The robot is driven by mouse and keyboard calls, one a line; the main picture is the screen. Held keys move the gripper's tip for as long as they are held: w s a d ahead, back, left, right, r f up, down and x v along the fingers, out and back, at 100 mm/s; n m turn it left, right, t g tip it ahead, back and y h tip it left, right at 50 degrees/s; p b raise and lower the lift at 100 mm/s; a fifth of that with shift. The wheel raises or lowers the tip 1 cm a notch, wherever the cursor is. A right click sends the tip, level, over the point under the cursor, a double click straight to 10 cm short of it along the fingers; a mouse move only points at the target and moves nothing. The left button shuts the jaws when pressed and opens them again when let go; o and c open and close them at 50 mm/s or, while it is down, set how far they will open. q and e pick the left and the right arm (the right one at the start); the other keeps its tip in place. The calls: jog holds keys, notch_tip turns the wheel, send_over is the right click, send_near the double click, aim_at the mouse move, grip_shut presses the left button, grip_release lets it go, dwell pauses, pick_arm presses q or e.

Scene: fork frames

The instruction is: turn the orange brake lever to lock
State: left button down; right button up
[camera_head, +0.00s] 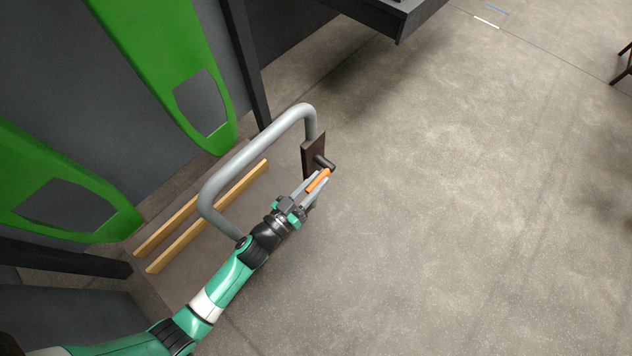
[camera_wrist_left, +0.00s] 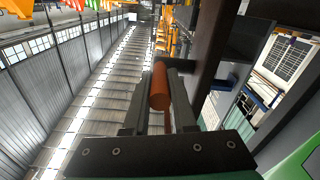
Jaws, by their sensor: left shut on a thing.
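The orange brake lever (camera_head: 318,181) sits on a dark brown plate (camera_head: 309,157) at the end of a grey bent tube handle (camera_head: 262,147). A dark stub (camera_head: 325,162) sticks out of the plate beside the lever. My left gripper (camera_head: 321,184) is shut on the lever in the head view. In the left wrist view the orange lever (camera_wrist_left: 160,88) lies between the two fingers of the left gripper (camera_wrist_left: 161,92), its rounded end toward the camera. The lever's far end is hard to make out there. My right gripper is not in view.
Two green fork-shaped panels (camera_head: 165,62) stand at the left, with two wooden strips (camera_head: 208,215) below the handle. A dark table edge (camera_head: 385,15) is at the top. The floor (camera_head: 470,200) to the right is clear.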

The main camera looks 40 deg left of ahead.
pick_arm(q)
jog(key=shift+w+f+t+h+b, duration=0.15)
jog(key=shift+f+t+b, duration=0.35)
jog(key=shift+t+b, duration=0.6)
jog(key=shift+w+f+t+h+b, duration=0.15)
jog(key=shift+f+t+b, duration=0.35)
jog(key=shift+t+b, duration=0.55)
jog(key=shift+w+f+t+b, duration=0.15)
jog(key=shift+f+t+b, duration=0.35)
jog(key=shift+t+b, duration=0.6)
jog(key=shift+f, duration=0.1)
